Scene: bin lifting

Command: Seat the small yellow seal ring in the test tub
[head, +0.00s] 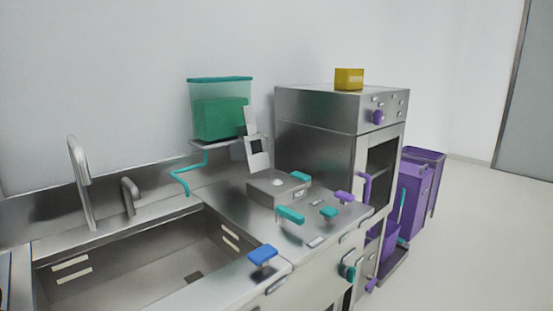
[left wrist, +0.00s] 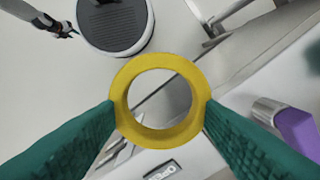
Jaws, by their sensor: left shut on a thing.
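A yellow ring (left wrist: 160,101) with a wide round hole shows in the left wrist view. My left gripper (left wrist: 159,116) has its green ridged fingers on both sides of the ring and is shut on it. The ring is held in front of the camera, above a pale surface. Neither this gripper nor the ring shows in the head view. I cannot pick out the test tub with certainty. A black-and-white arm part enters the left wrist view at top left; I cannot tell whether it includes my right gripper.
In the head view, a teal-lidded clear container (head: 221,108) stands on a wall shelf. A steel sink (head: 150,262) fills the left. A steel oven cabinet (head: 315,140) bears a yellow block (head: 349,79). Purple bins (head: 423,187) stand beyond it. The floor at right is clear.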

